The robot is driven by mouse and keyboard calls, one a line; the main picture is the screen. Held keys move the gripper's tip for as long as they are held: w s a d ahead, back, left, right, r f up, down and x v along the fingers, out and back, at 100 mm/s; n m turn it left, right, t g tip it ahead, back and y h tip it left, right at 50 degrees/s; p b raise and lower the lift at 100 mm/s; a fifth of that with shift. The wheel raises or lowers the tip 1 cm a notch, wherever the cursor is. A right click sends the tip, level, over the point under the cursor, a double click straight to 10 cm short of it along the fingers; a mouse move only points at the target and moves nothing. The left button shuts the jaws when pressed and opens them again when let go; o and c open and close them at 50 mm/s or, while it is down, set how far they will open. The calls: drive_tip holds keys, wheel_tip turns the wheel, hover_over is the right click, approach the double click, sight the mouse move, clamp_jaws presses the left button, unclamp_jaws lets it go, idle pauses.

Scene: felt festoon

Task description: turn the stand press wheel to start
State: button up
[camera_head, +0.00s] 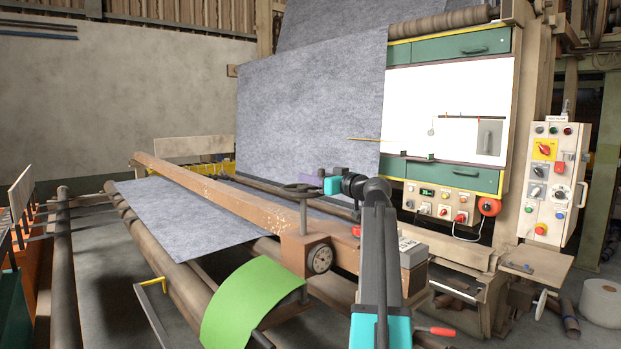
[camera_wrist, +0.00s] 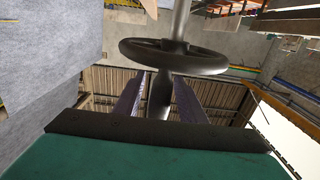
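The stand press wheel (camera_head: 300,189) is a dark handwheel on an upright spindle above the brown beam, level in the head view. In the wrist view the wheel (camera_wrist: 175,58) is large and close, seen upside down, with its grey spindle running to the top edge. My gripper (camera_head: 311,175) is at the wheel, its purple fingers appearing just above and behind the rim. In the wrist view my gripper (camera_wrist: 160,85) has its fingers apart, with a dark upright handle-like part (camera_wrist: 160,98) between them. Gaps show on both sides; contact is not clear.
The brown beam (camera_head: 225,199) runs diagonally under the wheel, over grey felt (camera_head: 190,217). A curved green guard (camera_head: 250,304) stands below. A grey box (camera_head: 412,252) sits on the beam's right end. Control panels (camera_head: 553,184) stand at the right.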

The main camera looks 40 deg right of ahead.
clamp_jaws()
idle(0.5)
drive_tip(key=shift+w+r+y+b, duration=0.1)
drive_tip(key=shift+y+b, duration=0.2)
drive_tip(key=shift+b, duration=0.05)
idle(0.7)
